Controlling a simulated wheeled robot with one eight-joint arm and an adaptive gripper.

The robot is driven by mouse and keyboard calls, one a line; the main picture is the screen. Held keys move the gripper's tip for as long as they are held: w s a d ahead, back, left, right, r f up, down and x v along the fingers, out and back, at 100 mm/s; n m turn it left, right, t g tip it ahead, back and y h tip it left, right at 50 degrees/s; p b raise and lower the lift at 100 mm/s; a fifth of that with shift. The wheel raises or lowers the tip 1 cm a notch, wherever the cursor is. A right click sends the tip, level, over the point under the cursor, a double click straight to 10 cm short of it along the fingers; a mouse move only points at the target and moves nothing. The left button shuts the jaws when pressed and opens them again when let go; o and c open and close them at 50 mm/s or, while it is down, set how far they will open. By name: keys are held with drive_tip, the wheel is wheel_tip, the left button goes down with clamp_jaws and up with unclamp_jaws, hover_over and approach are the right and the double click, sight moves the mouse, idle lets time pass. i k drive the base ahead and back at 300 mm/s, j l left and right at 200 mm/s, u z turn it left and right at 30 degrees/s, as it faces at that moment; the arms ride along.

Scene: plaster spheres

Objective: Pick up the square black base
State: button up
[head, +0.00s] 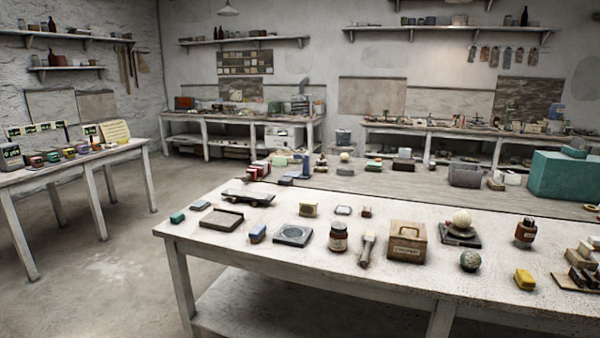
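A square black base (456,241) lies on the near white table, right of the middle in the head view. A round dish-like piece (459,231) rests on it, with a white sphere (462,218) on top. These hide the middle of the base. A dark grey square plate (293,235) with a round mark on its face lies farther left on the same table. My gripper is not in view.
A wooden box (407,242) stands just left of the base; a grey-green sphere (470,260) sits in front. A brown bottle (525,233) stands to the right. The near white table (350,274) also holds a jar (338,237) and a brush (366,249). Open floor (110,265) shows at left.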

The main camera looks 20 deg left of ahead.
sight(283, 181)
drive_tip(key=i+j+u, duration=0.2)
drive_tip(key=j+u, duration=0.2)
drive_tip(key=i+j+u, duration=0.3)
drive_tip(key=u, duration=0.15)
drive_tip(key=i+j+u, duration=0.2)
drive_tip(key=u, duration=0.2)
drive_tip(key=i+u, duration=0.4)
drive_tip(key=i+j+u, duration=0.45)
drive_tip(key=i+u, duration=0.45)
drive_tip(key=i, duration=0.2)
drive_tip(key=i+u, duration=0.45)
drive_tip(key=i, duration=0.15)
drive_tip(key=i+z, duration=0.3)
drive_tip(key=i, duration=0.25)
drive_tip(key=i+z, duration=0.25)
drive_tip(key=i, duration=0.25)
drive_tip(key=i+j+z, duration=0.15)
drive_tip(key=i+z, duration=0.15)
drive_tip(key=i, duration=0.25)
drive_tip(key=i+j+z, duration=0.25)
drive_tip(key=i, duration=0.25)
drive_tip(key=i+l+z, duration=0.15)
drive_tip(key=z, duration=0.3)
drive_tip(key=i+z, duration=0.7)
drive_tip(key=z, duration=0.25)
drive_tip(key=i+j+z, duration=0.1)
drive_tip(key=i+z, duration=0.2)
drive_tip(key=z, duration=0.2)
drive_tip(key=i+j+z, duration=0.25)
drive_tip(key=z, duration=0.2)
